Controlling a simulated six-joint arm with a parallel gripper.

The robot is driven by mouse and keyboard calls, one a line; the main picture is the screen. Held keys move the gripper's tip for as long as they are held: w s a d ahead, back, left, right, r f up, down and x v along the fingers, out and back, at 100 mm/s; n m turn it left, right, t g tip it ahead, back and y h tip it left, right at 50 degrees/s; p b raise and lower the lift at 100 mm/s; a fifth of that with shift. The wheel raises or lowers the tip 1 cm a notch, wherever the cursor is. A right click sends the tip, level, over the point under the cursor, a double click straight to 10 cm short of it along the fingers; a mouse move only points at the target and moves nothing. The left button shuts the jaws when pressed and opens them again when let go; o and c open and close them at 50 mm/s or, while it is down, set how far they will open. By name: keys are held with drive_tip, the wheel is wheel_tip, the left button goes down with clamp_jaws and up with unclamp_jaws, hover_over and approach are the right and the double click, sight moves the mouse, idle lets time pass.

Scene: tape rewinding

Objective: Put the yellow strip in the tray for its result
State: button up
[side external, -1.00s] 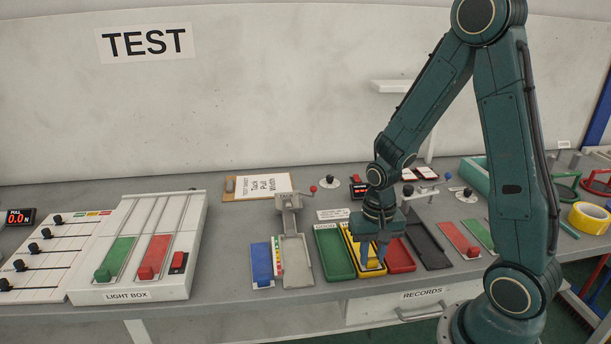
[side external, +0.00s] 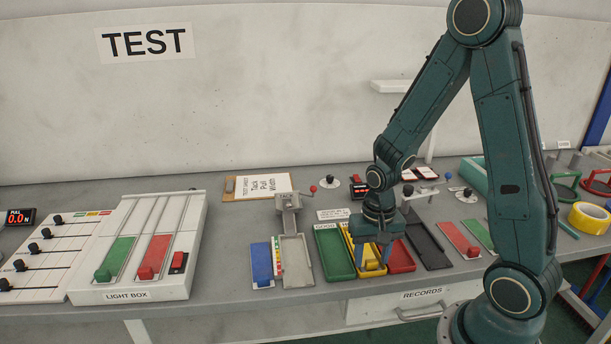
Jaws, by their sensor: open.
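My gripper (side external: 373,259) points down over the yellow tray (side external: 352,243), with its two fingers apart. A small yellow piece (side external: 371,265), which looks like the end of the yellow strip, shows between the fingertips, low in the tray. Its yellow colour blends with the tray, so I cannot tell its full outline or whether it touches a finger. The green tray (side external: 333,255), under a label reading GOOD, is on the left. The red tray (side external: 402,258) is on the right. My gripper hides much of the yellow tray.
A grey fixture (side external: 296,262) with a lever stands left of the trays, beside a blue strip (side external: 262,264). A dark tray (side external: 429,246) and a red strip (side external: 460,239) lie to the right. The light box (side external: 142,246) is further left.

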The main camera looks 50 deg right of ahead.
wheel_tip(320, 180, up, 13)
drive_tip(key=shift+f, duration=0.2)
idle(0.6)
idle(0.5)
drive_tip(key=s+a+r+n+t, duration=0.5)
drive_tip(key=s+a+r+n, duration=0.3)
drive_tip(key=s+r+n, duration=0.1)
drive_tip(key=shift+r+t, duration=0.3)
drive_tip(key=shift+r, duration=0.6)
idle(1.0)
